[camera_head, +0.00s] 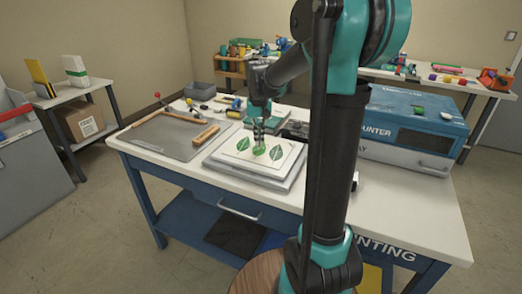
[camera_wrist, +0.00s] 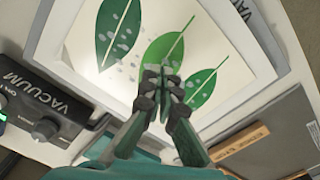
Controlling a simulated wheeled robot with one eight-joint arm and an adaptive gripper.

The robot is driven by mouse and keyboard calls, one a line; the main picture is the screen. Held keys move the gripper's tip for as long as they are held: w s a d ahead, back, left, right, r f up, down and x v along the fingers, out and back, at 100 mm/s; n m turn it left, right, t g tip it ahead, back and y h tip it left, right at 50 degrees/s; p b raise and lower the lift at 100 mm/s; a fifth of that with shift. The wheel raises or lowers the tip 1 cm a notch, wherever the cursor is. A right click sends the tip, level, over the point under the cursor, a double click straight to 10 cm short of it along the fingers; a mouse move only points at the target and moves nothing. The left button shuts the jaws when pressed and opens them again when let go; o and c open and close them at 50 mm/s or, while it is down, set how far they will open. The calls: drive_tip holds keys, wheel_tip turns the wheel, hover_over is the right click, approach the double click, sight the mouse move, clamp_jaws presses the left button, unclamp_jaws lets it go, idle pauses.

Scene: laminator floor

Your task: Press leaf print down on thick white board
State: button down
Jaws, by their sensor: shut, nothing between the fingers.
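The leaf print (camera_head: 241,158), a pale sheet with three green leaves, lies on the thick white board (camera_head: 279,179) on the workbench. In the wrist view the leaf print (camera_wrist: 88,60) shows pale grey blotches around its leaves, and the board's edge (camera_wrist: 285,50) lies beyond it. My gripper (camera_head: 259,150) points down over the middle leaf. In the wrist view my gripper (camera_wrist: 163,82) is shut with its fingertips together and nothing between them. The fingertips appear at or very near the sheet; I cannot tell whether they touch. They hide part of the middle leaf.
A vacuum control box (camera_wrist: 40,110) stands close beside the board. A large blue machine (camera_head: 412,125) fills the bench's right. Small tools lie behind. The bench's front strip is clear.

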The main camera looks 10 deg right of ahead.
sight(259, 148)
drive_tip(key=shift+f, duration=1.05)
idle(0.9)
drive_tip(key=shift+r, duration=0.1)
drive_tip(key=shift+r, duration=3.45)
